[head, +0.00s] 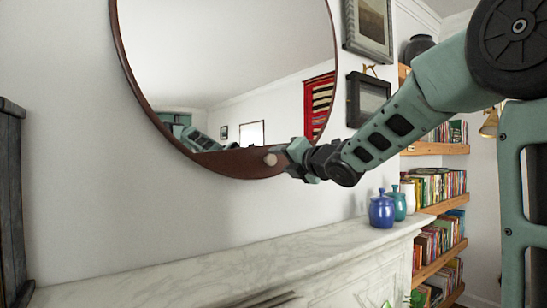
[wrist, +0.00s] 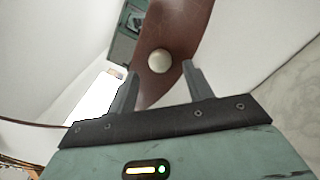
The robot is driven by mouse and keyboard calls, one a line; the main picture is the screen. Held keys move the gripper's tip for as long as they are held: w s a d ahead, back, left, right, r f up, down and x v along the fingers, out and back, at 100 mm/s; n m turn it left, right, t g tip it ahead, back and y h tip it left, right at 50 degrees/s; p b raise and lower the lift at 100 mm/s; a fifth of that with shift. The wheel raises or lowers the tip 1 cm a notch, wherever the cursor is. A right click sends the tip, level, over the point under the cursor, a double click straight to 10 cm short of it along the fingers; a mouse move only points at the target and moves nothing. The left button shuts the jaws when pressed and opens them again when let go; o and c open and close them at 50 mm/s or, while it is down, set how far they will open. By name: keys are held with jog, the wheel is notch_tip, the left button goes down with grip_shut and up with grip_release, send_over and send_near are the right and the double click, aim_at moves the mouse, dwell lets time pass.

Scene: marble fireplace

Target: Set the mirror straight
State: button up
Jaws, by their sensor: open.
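The mirror (head: 235,55) is large and round, with a thin dark brown frame, and hangs on the wall above the mantel. A wider brown wood band (head: 232,164) fills its bottom and bears a round pale knob (head: 270,159). From this angle I cannot tell how far the mirror is tilted. My gripper (head: 284,156) is at the lower right of the mirror, close to the knob. In the wrist view the knob (wrist: 159,61) lies between the two spread fingers of my gripper (wrist: 160,72), near their tips. Contact is not visible.
The marble mantel (head: 210,268) runs below the mirror, with blue (head: 382,210) and teal (head: 399,205) jars at its right end. Two framed pictures hang right of the mirror, the lower one (head: 368,99) near my arm. Bookshelves (head: 440,208) stand farther right. A dark wooden piece (head: 12,200) is at left.

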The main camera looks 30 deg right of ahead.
aim_at(273, 159)
jog(key=w+p, duration=0.1)
jog(key=w, duration=0.4)
jog(key=shift+w+a, duration=0.1)
